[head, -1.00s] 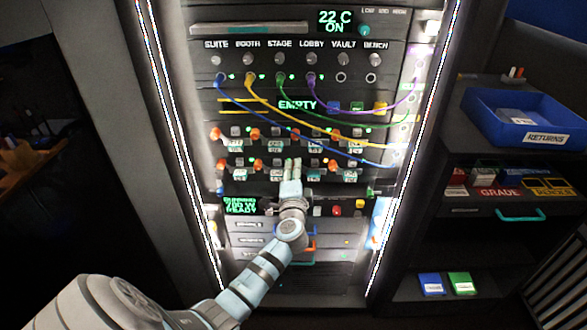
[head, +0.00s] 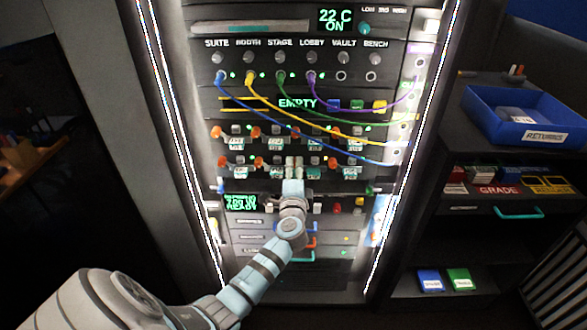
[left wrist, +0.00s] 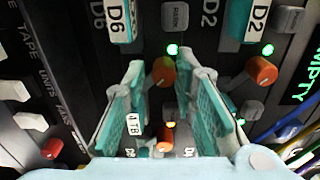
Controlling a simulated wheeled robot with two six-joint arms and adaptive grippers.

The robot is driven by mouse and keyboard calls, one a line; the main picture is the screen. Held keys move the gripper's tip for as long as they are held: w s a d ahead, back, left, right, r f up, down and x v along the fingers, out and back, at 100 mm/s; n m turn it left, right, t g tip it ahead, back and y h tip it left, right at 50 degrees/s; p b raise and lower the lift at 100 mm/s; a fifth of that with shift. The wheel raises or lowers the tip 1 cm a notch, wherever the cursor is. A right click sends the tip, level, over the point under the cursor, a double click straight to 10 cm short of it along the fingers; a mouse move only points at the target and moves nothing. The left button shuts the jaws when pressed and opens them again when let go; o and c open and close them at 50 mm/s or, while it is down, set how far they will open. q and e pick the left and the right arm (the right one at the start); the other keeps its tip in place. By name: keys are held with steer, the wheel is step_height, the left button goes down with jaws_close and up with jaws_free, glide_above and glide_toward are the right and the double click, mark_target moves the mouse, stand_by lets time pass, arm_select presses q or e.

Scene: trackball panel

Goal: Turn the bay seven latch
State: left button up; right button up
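The rack has two rows of drive bays with orange latch knobs. My left gripper (head: 294,161) is at the lower row in the head view, over the third bay from the left, and covers its latch. In the left wrist view my left gripper (left wrist: 168,72) is open. A smaller orange shape (left wrist: 168,136) shows lower between the fingers. My right gripper is not in view.
Upper-row latches (head: 255,133) sit just above, with a D2 label (left wrist: 258,18) in the wrist view. Coloured cables (head: 330,142) hang across the rack's right side. A row of controls with a red button (head: 337,209) lies below. A blue returns tray (head: 530,120) stands at right.

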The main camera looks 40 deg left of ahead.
arm_select(q)
steer(key=shift+r, duration=0.1)
steer(key=v, duration=1.2)
steer(key=shift+d, duration=0.1)
